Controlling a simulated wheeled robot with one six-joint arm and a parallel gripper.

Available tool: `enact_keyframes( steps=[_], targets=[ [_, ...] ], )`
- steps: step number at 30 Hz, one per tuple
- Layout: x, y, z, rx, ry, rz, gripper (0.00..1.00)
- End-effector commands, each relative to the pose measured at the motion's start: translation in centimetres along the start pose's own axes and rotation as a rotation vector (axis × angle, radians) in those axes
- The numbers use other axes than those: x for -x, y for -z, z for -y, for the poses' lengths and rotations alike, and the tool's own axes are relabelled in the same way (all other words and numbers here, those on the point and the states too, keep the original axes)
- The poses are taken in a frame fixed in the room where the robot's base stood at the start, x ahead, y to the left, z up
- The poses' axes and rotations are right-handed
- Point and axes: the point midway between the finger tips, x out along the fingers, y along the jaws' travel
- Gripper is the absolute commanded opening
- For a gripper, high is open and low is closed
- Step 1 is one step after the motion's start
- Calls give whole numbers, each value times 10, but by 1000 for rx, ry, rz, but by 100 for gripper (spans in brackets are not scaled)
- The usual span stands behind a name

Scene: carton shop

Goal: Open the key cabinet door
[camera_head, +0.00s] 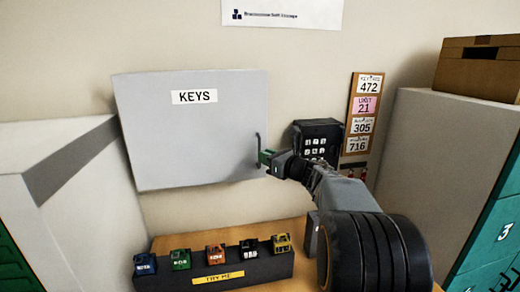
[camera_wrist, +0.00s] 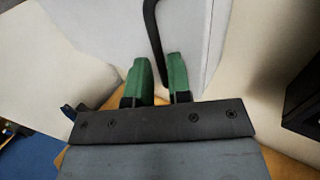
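The key cabinet (camera_head: 190,130) is a light grey box on the wall with a KEYS label, and its door looks closed. A dark bar handle (camera_head: 258,148) stands upright at the door's right edge. My gripper (camera_head: 265,158) is at the lower part of this handle. In the wrist view, the handle (camera_wrist: 153,35) comes down between the two green fingers of my gripper (camera_wrist: 159,78). The fingers are apart, with a small gap beside the bar, so no firm grip shows. The arm hides part of the wall right of the cabinet.
A black keypad (camera_head: 317,139) and a number board (camera_head: 362,113) are on the wall right of the cabinet. A rack of coloured padlocks (camera_head: 215,268) stands below. Grey locker blocks flank both sides, with a carton (camera_head: 478,68) on the right one.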

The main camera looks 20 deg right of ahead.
Motion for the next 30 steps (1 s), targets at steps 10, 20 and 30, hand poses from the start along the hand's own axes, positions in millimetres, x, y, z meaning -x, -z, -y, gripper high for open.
enact_keyframes(
  steps=[10, 20, 30],
  targets=[
    [-31, 0, 0, -1, -1, -1, 18],
    [-34, 0, 0, -1, 0, 0, 18],
    [-33, 0, 0, -1, 0, 0, 0]
  ],
)
